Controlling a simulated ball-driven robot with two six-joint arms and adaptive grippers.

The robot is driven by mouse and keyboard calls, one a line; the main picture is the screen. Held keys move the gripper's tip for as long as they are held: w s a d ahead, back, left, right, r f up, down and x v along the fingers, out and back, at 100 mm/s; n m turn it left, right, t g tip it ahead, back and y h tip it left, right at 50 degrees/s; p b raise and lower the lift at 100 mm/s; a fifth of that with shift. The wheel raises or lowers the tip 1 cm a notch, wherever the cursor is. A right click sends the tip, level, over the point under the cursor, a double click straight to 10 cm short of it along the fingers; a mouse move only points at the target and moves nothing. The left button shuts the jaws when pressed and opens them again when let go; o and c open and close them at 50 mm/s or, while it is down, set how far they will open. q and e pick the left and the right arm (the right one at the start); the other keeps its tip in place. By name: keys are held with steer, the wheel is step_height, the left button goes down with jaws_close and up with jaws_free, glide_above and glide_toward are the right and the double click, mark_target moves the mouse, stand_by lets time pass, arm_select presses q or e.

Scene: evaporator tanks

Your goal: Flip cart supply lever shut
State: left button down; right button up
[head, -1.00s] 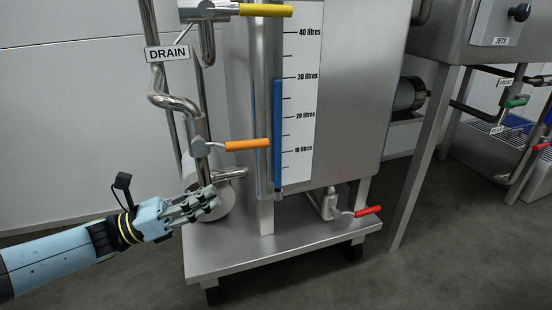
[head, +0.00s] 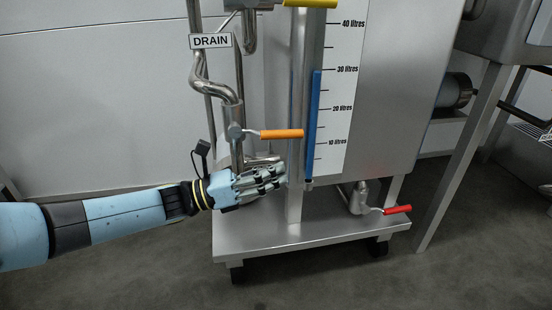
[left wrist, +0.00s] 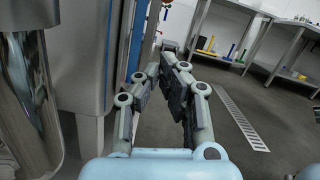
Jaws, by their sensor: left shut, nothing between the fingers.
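The cart carries several lever handles, and no label shows which is the supply lever. An orange lever (head: 281,134) points right from the drain pipe, roughly level. A yellow lever (head: 309,3) is cut by the top edge. A red lever (head: 397,209) points right from a small valve (head: 359,198) under the tank. My left gripper (head: 280,179) is shut and empty, below the orange lever and left of the cart's upright post; contact with the post cannot be told. In the left wrist view its fingers (left wrist: 173,58) meet at the tips. My right gripper is out of view.
The steel cart base (head: 300,235) stands on wheels below. The blue level gauge (head: 314,120) and tank (head: 395,90) are right of the post. A table leg (head: 455,165) stands farther right. The left wrist view shows tables (left wrist: 225,58) and a floor drain (left wrist: 240,115).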

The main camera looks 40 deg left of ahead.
mark_target(301, 137)
arm_select(q)
steer(key=shift+w+a+r, duration=0.1)
steer(key=shift+w+r, duration=0.15)
steer(key=shift+r, duration=0.75)
steer(key=shift+w+a+r, duration=0.1)
steer(key=shift+w+r, duration=0.1)
steer(key=shift+r, duration=0.8)
steer(key=shift+w+d+r+t+h, duration=0.15)
steer(key=shift+r+t, duration=0.1)
steer(key=shift+r, duration=0.15)
steer(key=shift+w+a+r+t+h, duration=0.15)
steer(key=shift+r+t, duration=0.1)
steer(key=shift+r, duration=0.15)
steer(key=shift+d, duration=0.1)
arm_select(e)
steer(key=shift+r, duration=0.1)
